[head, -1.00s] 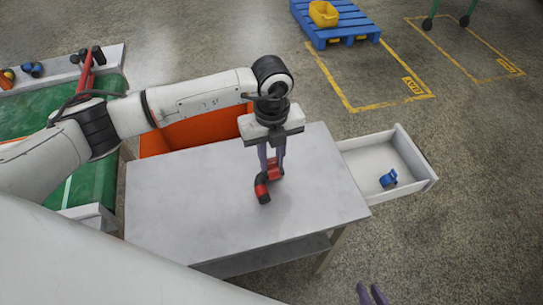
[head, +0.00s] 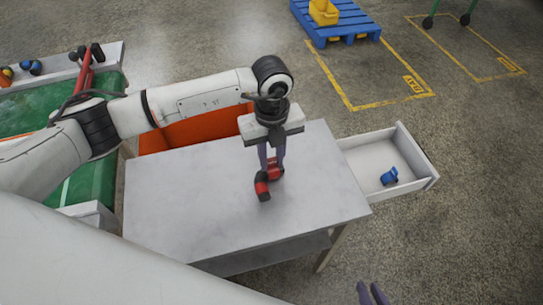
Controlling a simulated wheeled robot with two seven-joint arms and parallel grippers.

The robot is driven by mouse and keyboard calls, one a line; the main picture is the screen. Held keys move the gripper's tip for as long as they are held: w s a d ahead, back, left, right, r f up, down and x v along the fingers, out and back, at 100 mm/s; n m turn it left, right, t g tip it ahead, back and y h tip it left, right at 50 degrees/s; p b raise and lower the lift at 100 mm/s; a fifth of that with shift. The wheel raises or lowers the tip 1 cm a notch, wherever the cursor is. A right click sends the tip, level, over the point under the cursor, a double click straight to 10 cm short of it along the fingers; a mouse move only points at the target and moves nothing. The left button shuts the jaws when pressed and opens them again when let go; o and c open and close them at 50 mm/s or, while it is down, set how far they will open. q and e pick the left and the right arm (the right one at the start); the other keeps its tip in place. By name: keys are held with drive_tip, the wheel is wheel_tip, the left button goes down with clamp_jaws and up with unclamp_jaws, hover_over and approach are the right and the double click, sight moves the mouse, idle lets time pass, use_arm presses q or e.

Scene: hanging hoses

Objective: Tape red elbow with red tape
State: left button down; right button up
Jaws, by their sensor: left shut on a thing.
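The red elbow (head: 263,189), red with black ends, is at the middle of the grey table (head: 185,205). My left gripper (head: 270,172) points down over it with its purple fingers closed around its upper part. I cannot tell whether the elbow rests on the tabletop or is held just above it. My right gripper (head: 372,293) shows only as two purple fingertips at the bottom edge, spread a little apart with nothing between them. I cannot make out any red tape; a small blue item (head: 390,176) lies in the open drawer.
The white drawer (head: 412,150) sticks out from the table's right side. An orange bin (head: 190,133) is behind the table. A green conveyor (head: 88,170) stands at the left. A blue pallet (head: 350,22) with a yellow bin (head: 323,12) is at the back. Most of the tabletop is clear.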

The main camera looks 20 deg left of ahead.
use_arm(q)
drive_tip(key=shift+s+f+b, duration=0.25)
drive_tip(key=shift+f+b, duration=0.5)
drive_tip(key=shift+f, duration=0.35)
idle(0.6)
drive_tip(key=c, duration=1.4)
unclamp_jaws()
drive_tip(key=shift+f, duration=0.1)
drive_tip(key=shift+c, duration=0.2)
drive_tip(key=shift+a, duration=0.15)
drive_tip(key=r, duration=0.8)
drive_tip(key=w+r, duration=0.1)
drive_tip(key=r, duration=0.3)
drive_tip(key=shift+d, duration=0.3)
drive_tip(key=shift+c, duration=0.4)
